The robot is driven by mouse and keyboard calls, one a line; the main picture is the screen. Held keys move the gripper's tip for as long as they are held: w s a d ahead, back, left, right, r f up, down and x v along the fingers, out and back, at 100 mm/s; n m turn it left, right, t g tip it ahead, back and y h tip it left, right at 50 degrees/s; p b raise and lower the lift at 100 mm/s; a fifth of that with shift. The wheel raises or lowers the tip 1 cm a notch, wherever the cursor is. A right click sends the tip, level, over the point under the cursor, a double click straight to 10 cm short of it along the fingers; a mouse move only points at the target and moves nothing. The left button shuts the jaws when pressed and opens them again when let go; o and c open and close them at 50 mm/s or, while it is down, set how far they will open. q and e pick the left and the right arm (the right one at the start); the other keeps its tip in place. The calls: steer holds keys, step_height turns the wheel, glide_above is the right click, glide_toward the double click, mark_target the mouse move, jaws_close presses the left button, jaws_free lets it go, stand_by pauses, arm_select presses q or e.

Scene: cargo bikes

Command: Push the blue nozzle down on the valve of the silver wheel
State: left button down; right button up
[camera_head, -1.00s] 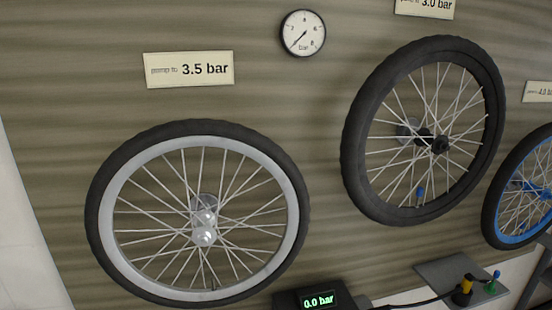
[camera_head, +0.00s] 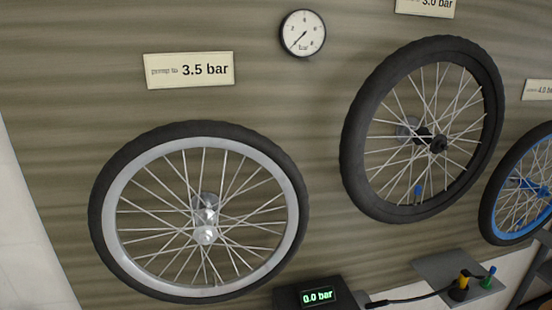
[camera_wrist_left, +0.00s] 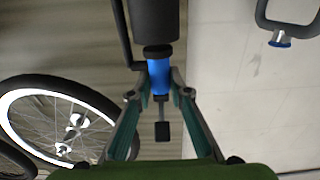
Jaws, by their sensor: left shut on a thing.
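The silver wheel (camera_head: 116,235), with a grey-silver rim and black tyre, is mounted on the wall at lower left in the head view. It also shows at the left of the left wrist view (camera_wrist_left: 18,103). Its valve is too small to make out clearly. My left gripper (camera_wrist_left: 161,90) is shut on the blue nozzle (camera_wrist_left: 160,72), seen between its teal fingers with black parts above and below it. In the left wrist view the nozzle is to the right of the wheel, apart from it in the picture. Neither gripper shows in the head view.
A black wheel (camera_head: 354,165) with a blue valve cap and a blue-rimmed wheel (camera_head: 487,215) hang to the right. A pump display (camera_head: 318,297) reads 0.0 bar. Yellow (camera_head: 462,284) and green (camera_head: 488,278) nozzles stand on a grey shelf (camera_head: 440,268). A sign (camera_head: 188,70) reads 3.5 bar.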

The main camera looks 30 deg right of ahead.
arm_select(q)
steer(key=p+v, duration=0.3)
steer(key=v, duration=0.9)
steer(key=shift+r, duration=0.15)
stand_by(0.3)
